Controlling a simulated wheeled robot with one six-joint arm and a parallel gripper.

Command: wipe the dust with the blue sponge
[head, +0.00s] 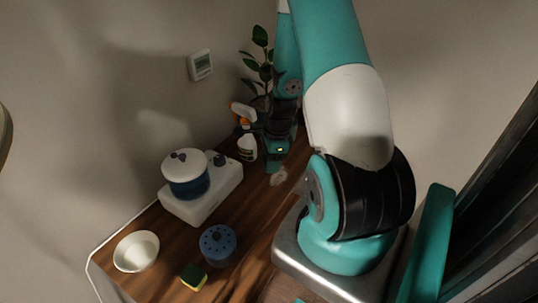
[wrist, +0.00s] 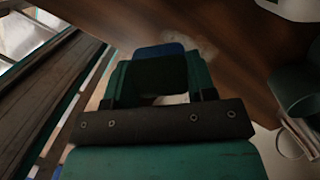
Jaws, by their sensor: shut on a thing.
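My gripper (wrist: 160,74) is shut on the blue sponge (wrist: 160,49), whose blue edge shows past the fingers in the wrist view. In the head view my gripper (head: 277,150) is low over the far part of the wooden table, and the sponge cannot be made out there. A pale dust patch (head: 278,177) lies on the wood just in front of the gripper. The dust (wrist: 205,48) also shows beside the sponge in the wrist view, partly hidden by the gripper. I cannot tell whether the sponge touches the wood.
A spray bottle (head: 246,144) stands close left of the gripper, with a potted plant (head: 262,70) behind. A white device with a blue tank (head: 188,180), a white bowl (head: 136,251), a blue holed container (head: 218,244) and a yellow-green sponge (head: 194,277) stand nearer on the table (head: 180,236).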

